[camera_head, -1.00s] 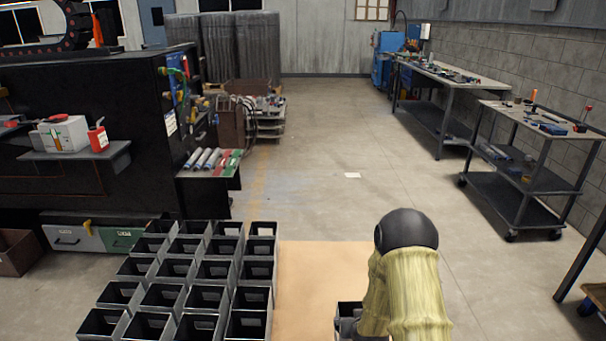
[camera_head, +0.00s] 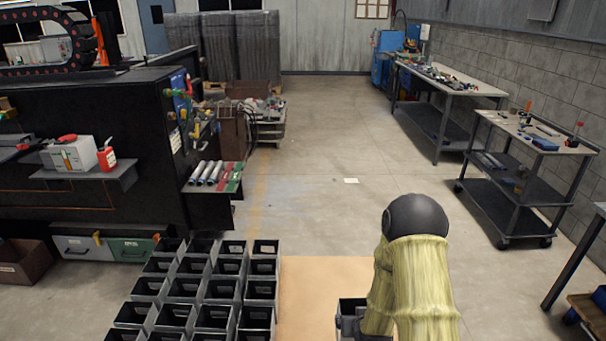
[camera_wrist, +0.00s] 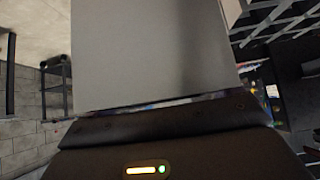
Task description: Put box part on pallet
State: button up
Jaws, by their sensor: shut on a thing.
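A dark grey, open-topped box part (camera_head: 349,309) shows beside my yellow-sleeved arm at the bottom of the head view. In the wrist view its flat grey wall (camera_wrist: 150,50) fills the middle, right against my gripper (camera_wrist: 165,112). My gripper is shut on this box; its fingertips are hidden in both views. The pallet has a bare tan top (camera_head: 312,285), left of the held box in the picture. Rows of similar boxes (camera_head: 222,290) stand upright and close together on its left side. The pallet's near edge is out of view.
A black machine bench (camera_head: 90,190) with a side shelf (camera_head: 85,174) stands at the left, with drawers (camera_head: 105,247) below. A cart (camera_head: 520,185) and a workbench (camera_head: 440,90) line the right wall.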

jog(key=shift+s+r, duration=0.1)
jog(key=shift+r, duration=0.15)
jog(key=s+f, duration=0.4)
jog(key=f, duration=0.1)
jog(key=shift+s+f, duration=0.15)
jog(key=shift+f, duration=0.05)
dwell(0.4)
